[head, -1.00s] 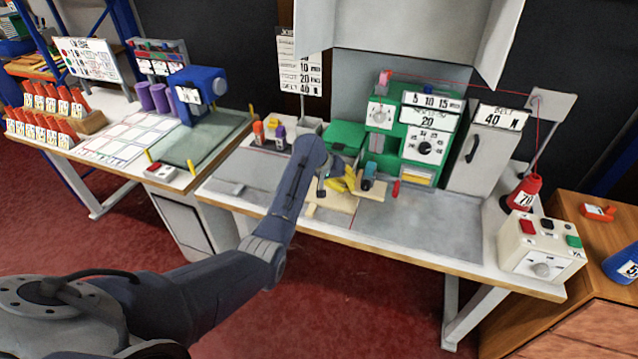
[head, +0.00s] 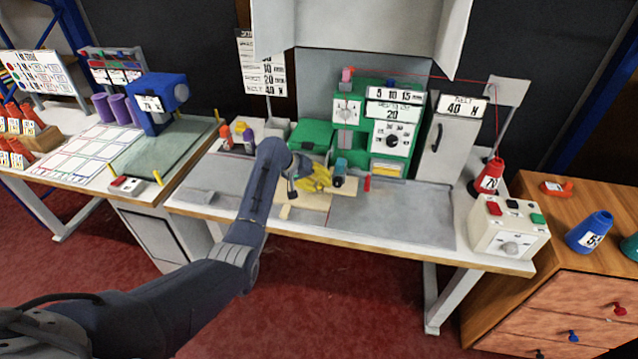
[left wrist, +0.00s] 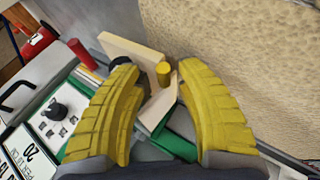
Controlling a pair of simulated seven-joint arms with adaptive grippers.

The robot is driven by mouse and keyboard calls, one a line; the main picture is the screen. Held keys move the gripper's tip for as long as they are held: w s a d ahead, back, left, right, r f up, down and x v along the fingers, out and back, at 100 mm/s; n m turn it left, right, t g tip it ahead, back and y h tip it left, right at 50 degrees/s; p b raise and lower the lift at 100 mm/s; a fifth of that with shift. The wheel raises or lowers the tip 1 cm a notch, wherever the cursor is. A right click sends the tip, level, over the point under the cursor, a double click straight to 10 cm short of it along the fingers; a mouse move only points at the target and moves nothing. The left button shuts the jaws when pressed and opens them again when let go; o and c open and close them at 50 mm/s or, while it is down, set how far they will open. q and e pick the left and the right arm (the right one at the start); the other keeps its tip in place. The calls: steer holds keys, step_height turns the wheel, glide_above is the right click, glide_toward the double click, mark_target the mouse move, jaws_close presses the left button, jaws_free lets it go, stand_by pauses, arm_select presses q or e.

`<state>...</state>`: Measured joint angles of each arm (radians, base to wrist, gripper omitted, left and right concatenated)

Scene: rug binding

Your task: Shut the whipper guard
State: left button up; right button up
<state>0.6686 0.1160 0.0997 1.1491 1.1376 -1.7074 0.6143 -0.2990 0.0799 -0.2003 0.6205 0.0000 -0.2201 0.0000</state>
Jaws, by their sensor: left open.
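The green whipper machine (head: 350,110) stands at the back of the right-hand bench. At its foot is a pale wooden plate (head: 345,187) beside a dark teal part (head: 340,171). In the left wrist view a pale angled plate (left wrist: 128,47) carries a short yellow knob (left wrist: 163,74); I cannot tell for sure that this is the guard. My left gripper (head: 318,179) is low over the bench in front of the machine. Its yellow fingers (left wrist: 158,80) are open, one either side of the knob, with visible gaps. The fingers and wrist hide part of the plate in the head view.
A grey cabinet (head: 448,138) and a red cone-shaped spool (head: 489,176) stand right of the machine. A control box (head: 508,228) sits at the bench's right end. A red peg (head: 367,184) stands near the plate. The grey bench surface (head: 410,212) right of the gripper is clear.

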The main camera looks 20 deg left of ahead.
arm_select(q)
steer(key=v, duration=1.2)
steer(key=shift+o, duration=0.2)
steer(key=shift+r, duration=0.1)
